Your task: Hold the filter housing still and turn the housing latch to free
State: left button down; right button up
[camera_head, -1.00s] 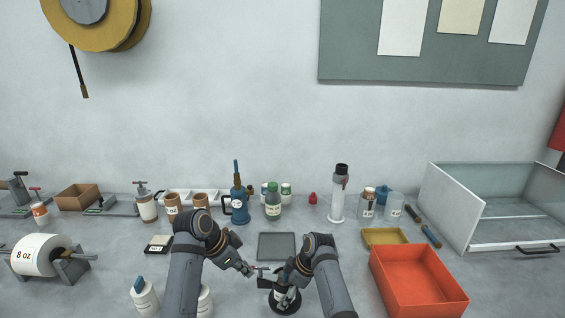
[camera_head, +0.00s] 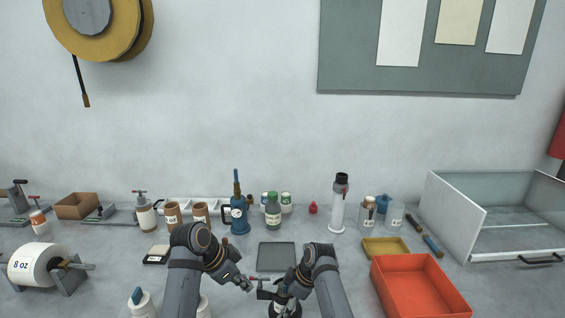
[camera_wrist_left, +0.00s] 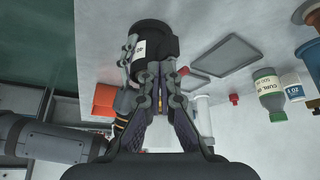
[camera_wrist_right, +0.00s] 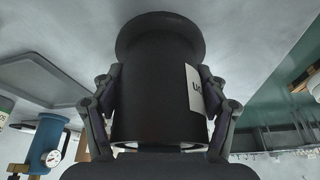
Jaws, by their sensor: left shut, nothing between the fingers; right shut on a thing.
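The filter housing, a black cylinder with a wide flange and a white label, fills the right wrist view (camera_wrist_right: 155,95). My right gripper (camera_head: 284,294) is shut on it, one finger on each side. In the head view only part of the housing (camera_head: 286,310) shows low in the middle. My left gripper (camera_head: 247,285) is shut and empty just left of it. In the left wrist view its closed fingertips (camera_wrist_left: 160,68) are close beside the housing (camera_wrist_left: 153,45). A small red-tipped part, probably the housing latch (camera_wrist_left: 183,71), shows beside these fingertips; I cannot tell whether they touch.
A grey tray (camera_head: 277,257) lies behind the grippers. An orange-red bin (camera_head: 420,286) and a yellow tray (camera_head: 386,248) stand to the right. Bottles, cups and a blue gauge pump (camera_head: 238,214) line the wall. A label roll (camera_head: 35,264) is at left.

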jog(key=shift+s+f, duration=0.1)
jog(key=shift+f, duration=0.1)
jog(key=o, duration=1.3)
jog(key=shift+c, duration=0.2)
jog(key=o, duration=0.4)
jog(key=shift+w, duration=0.2)
jog(key=shift+r, duration=0.15)
